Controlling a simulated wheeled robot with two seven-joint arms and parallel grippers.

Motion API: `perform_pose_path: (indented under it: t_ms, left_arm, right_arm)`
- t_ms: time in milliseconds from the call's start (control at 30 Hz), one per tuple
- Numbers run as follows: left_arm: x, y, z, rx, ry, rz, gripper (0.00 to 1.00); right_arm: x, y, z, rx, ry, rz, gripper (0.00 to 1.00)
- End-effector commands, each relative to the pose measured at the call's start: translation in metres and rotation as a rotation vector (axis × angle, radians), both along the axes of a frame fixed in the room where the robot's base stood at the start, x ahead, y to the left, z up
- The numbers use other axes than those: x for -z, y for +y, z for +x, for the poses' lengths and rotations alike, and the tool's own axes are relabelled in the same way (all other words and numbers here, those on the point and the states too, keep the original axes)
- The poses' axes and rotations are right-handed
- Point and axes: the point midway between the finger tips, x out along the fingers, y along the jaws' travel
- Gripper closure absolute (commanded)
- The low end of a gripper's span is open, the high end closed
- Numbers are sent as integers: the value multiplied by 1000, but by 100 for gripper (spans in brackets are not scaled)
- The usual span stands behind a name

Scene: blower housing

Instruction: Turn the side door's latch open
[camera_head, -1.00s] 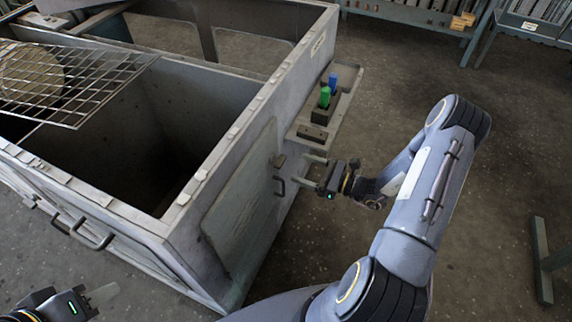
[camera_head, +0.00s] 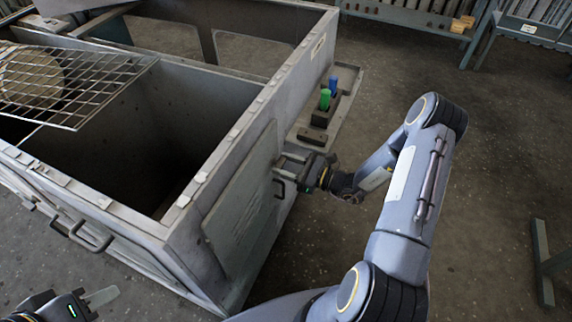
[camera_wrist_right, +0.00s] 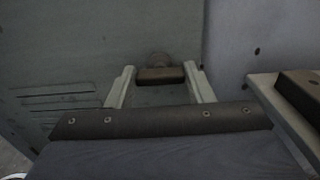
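The side door (camera_head: 240,215) is a grey panel on the near right wall of the housing, and it looks shut. Its latch (camera_wrist_right: 160,73) is a dark bar on a round hub, lying level in the right wrist view. My right gripper (camera_head: 284,158) is at the door's upper far edge. In the wrist view its two fingers (camera_wrist_right: 160,85) stand apart, one on each side of the latch bar, with a small gap visible at each end. In the head view the gripper hides the latch. My left gripper (camera_head: 90,305) is at the bottom left corner, partly cut off.
A side shelf (camera_head: 338,118) with a green and a blue peg juts out close above the gripper. The housing (camera_head: 172,235) is open-topped, with a wire grid (camera_head: 75,85).

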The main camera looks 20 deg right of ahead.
Motion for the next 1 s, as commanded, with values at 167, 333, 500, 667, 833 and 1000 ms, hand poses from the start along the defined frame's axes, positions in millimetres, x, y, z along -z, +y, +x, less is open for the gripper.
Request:
perform_pose_path:
  t_ms: [167,333,500,667,833,1000]
  left_arm:
    - [0,0,0,0,0,0,64]
    - [2,0,0,0,0,0,64]
    - [8,0,0,0,0,0,64]
    - [18,0,0,0,0,0,64]
    - [31,0,0,0,0,0,64]
    - [45,0,0,0,0,0,64]
  right_arm:
    - [0,0,0,0,-1,-1,76]
    - [0,0,0,0,-14,-16,76]
    - [1,0,0,0,-59,-66,76]
    - [2,0,0,0,-136,-149,76]
    - [3,1,-1,0,-238,-266,76]
    - [4,1,-1,0,-348,-388,76]
